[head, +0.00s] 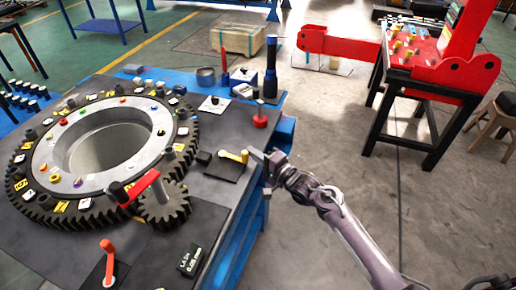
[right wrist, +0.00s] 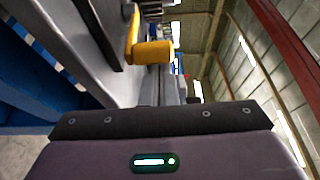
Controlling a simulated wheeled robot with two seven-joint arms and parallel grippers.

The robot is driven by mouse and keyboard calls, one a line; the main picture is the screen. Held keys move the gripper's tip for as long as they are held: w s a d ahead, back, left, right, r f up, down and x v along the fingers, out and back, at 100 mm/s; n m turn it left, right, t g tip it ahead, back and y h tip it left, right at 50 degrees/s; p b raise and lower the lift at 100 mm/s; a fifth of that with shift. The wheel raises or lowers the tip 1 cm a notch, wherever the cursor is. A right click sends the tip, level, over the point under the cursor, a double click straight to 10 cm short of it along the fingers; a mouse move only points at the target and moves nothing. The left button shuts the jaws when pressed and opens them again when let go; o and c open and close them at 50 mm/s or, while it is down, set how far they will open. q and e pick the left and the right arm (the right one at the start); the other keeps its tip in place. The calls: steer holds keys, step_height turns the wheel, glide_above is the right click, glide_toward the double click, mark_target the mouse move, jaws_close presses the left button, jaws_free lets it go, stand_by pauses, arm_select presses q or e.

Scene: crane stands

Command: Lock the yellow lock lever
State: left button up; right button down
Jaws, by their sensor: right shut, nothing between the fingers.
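The yellow lock lever (head: 232,156) sits on a small black plate (head: 222,168) near the right edge of the table, lying roughly sideways with its knob end to the right. My right gripper (head: 258,156) is shut and empty, just right of the lever's end. In the right wrist view the lever (right wrist: 152,51) shows large and close, just beyond the fingers (right wrist: 172,90). I cannot tell whether the fingers touch it. My left gripper is not in view.
A large dark gear ring (head: 50,205) and a small gear (head: 163,205) with a red crank (head: 138,187) lie left of the lever. A red knob (head: 260,120) and a black-and-blue flashlight (head: 270,70) stand behind it. An orange lever (head: 107,260) is at the front left.

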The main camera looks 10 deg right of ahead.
mark_target(247, 157)
stand_by(0.3)
steer(key=shift+s+a+m+t+h+p, duration=0.2)
steer(key=shift+s+m+t+h+p, duration=0.15)
steer(key=shift+h+p, duration=0.2)
steer(key=shift+a+m+h, duration=0.1)
steer(key=shift+m+h, duration=0.15)
steer(key=shift+h, duration=0.1)
steer(key=shift+s+a+m+t+h+p, duration=0.2)
steer(key=shift+s+m+t+h+p, duration=0.15)
steer(key=shift+p, duration=0.25)
steer(key=shift+s+a+r+m+t+h+p, duration=0.1)
steer(key=shift+s+a+m+t+h+p, duration=0.1)
steer(key=shift+s+a+m+h+p, duration=0.25)
steer(key=shift+s+a+m+t+h+p, duration=0.1)
steer(key=shift+m+t+h+p, duration=0.15)
steer(key=shift+h, duration=0.35)
steer(key=shift+s+a+p, duration=0.4)
steer(key=shift+s+a, duration=0.2)
steer(key=shift+a, duration=0.15)
steer(key=shift+s+a, duration=0.25)
steer(key=shift+a, duration=0.2)
steer(key=shift+s+a, duration=0.2)
steer(key=shift+a, duration=0.25)
